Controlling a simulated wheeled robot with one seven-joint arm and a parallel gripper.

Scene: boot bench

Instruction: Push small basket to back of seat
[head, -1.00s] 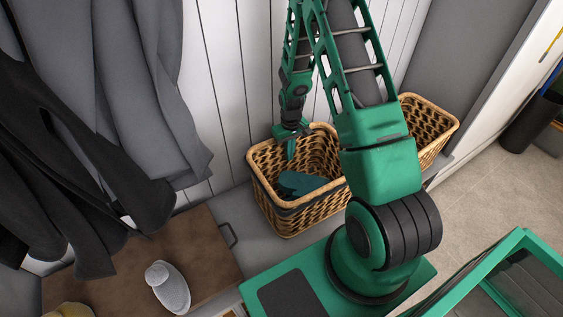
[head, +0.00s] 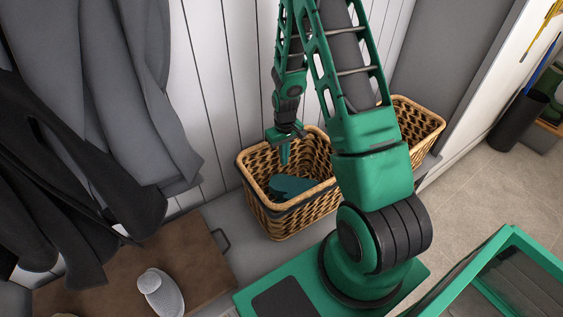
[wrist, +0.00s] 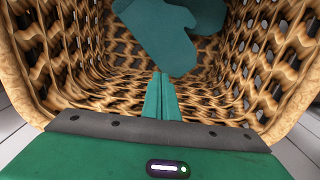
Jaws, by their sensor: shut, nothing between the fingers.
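A wicker basket (head: 283,218) stands on the grey seat, with teal cloth, apparently a mitten (head: 290,186), inside. My gripper (head: 284,158) points down over the basket's back-left part, its fingers together. In the wrist view, the shut fingers (wrist: 160,96) reach into the basket (wrist: 60,60), with the teal mitten (wrist: 165,35) beyond them. I cannot tell whether the fingers touch the wicker. A second wicker basket (head: 420,122) stands to the right, partly hidden behind my arm. I cannot tell for certain which basket is the small one.
White plank wall (head: 215,80) rises close behind the baskets. Dark coats (head: 95,130) hang at the left above a brown board (head: 185,262) holding a grey, rounded object (head: 160,292). Bare grey seat (head: 232,212) shows left of the near basket. A black bin (head: 520,120) stands at right.

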